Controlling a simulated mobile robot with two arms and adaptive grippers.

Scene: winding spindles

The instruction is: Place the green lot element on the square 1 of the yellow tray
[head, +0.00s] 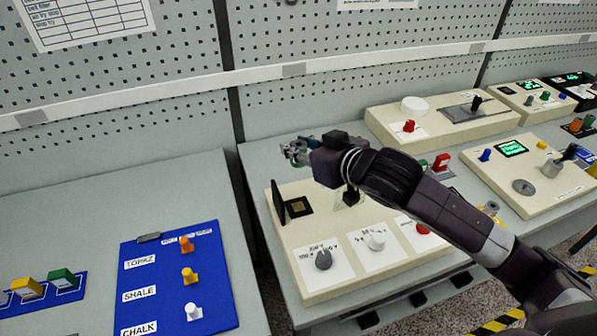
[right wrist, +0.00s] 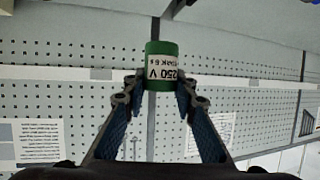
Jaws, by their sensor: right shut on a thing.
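My right gripper (head: 296,152) is raised over the far-left edge of the cream test panel. In the right wrist view its fingers (right wrist: 160,98) are shut on a green cylinder (right wrist: 160,50) with a white label that reads "250 V" and a soak time. The cylinder stands out past the fingertips, against the pegboard wall. In the head view it is small and mostly hidden by the gripper. I see no yellow tray and no numbered square in either view. My left gripper is out of view.
The cream panel (head: 345,282) has knobs and a small dark upright lid (head: 278,202). A blue board (head: 150,285) with TOPAZ, SHALE and CHALK rows lies on the left table. A blue strip (head: 68,297) holds yellow and green blocks. The left table's rear (head: 110,205) is clear.

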